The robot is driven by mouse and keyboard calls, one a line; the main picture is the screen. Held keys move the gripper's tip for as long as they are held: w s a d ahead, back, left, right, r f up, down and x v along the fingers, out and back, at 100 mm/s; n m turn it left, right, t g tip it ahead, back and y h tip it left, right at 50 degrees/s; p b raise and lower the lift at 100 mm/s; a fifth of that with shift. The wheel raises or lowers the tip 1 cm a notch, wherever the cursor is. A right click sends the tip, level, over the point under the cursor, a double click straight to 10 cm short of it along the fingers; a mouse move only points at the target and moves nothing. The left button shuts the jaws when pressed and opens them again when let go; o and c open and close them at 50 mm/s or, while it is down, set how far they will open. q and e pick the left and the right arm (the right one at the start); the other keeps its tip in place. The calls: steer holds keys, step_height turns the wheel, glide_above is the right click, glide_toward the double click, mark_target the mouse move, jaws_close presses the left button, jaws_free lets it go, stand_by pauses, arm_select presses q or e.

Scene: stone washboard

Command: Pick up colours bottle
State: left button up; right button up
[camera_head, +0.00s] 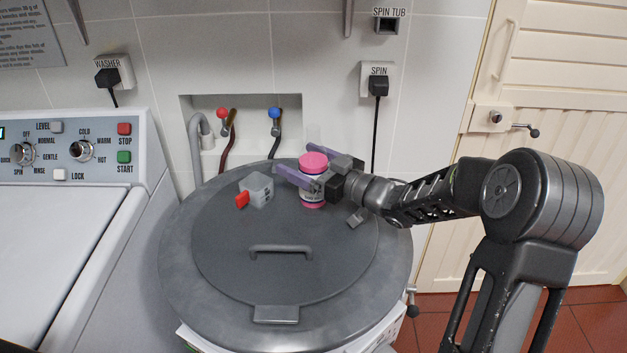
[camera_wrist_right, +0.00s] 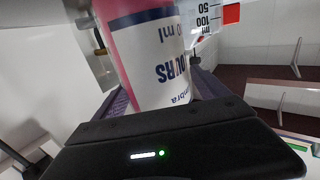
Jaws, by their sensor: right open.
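The colours bottle (camera_head: 312,196), with a pink cap and a white label, stands upright on the grey lid of the round tub. My right gripper (camera_head: 311,170) reaches in from the right, and its purple fingers lie on either side of the bottle's upper part. The jaws are open. In the right wrist view the bottle (camera_wrist_right: 150,60) stands between the fingers, close to the dark palm, with part of its label readable. Whether the fingers touch it cannot be told. My left gripper is not in view.
A grey box-like piece with a red part (camera_head: 257,190) lies left of the bottle on the tub lid (camera_head: 215,240). The lid handle (camera_head: 281,249) rises in front. A washer (camera_head: 70,210) stands at left, and hoses and taps are in the wall recess behind.

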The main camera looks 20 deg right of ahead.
stand_by(0.3)
jaws_close()
stand_by(0.8)
